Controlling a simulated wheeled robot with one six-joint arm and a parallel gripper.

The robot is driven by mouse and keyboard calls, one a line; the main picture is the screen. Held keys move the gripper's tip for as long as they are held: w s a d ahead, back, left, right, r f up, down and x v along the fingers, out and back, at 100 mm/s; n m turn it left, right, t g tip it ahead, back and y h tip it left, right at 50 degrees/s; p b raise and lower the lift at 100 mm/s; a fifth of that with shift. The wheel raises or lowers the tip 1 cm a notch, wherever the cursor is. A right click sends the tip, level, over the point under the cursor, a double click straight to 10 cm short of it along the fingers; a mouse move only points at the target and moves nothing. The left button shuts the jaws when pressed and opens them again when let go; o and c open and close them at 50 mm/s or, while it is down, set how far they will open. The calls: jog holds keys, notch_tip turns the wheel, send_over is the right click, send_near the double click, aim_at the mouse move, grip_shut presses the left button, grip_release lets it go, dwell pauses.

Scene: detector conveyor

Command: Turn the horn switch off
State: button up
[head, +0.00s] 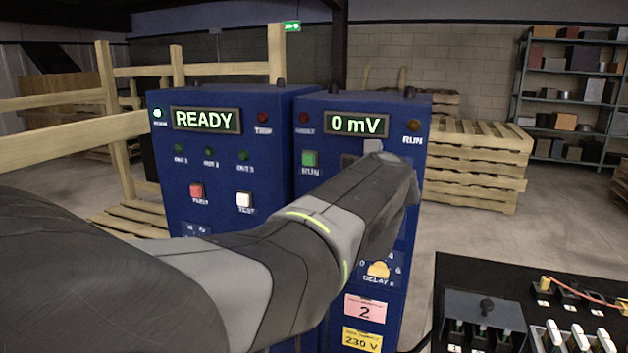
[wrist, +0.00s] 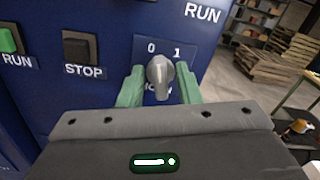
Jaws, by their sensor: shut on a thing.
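The horn switch (wrist: 160,75) is a grey rotary knob on a blue panel, with 0 at its upper left and 1 at its upper right. Its label below is mostly hidden. My gripper (wrist: 160,86) has its two green fingers on either side of the knob and is shut on it. The knob looks roughly upright between the marks; I cannot tell exactly which mark it points at. In the head view my arm hides the switch.
A black STOP button (wrist: 80,48) and a green RUN button (head: 310,159) are left of the switch. The right cabinet's display (head: 356,124) reads 0 mV. A yellow delay knob (head: 378,269) sits lower. A dark bench panel (head: 480,272) stands at the lower right.

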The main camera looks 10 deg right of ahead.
jog(key=shift+a+f+n+b, duration=0.1)
jog(key=shift+n+b, duration=0.2)
jog(key=shift+n, duration=0.9)
jog(key=o, duration=0.6)
jog(key=p+v, duration=0.5)
jog(key=v, duration=0.8)
jog(key=shift+s+a, duration=0.15)
jog(key=shift+s, duration=0.25)
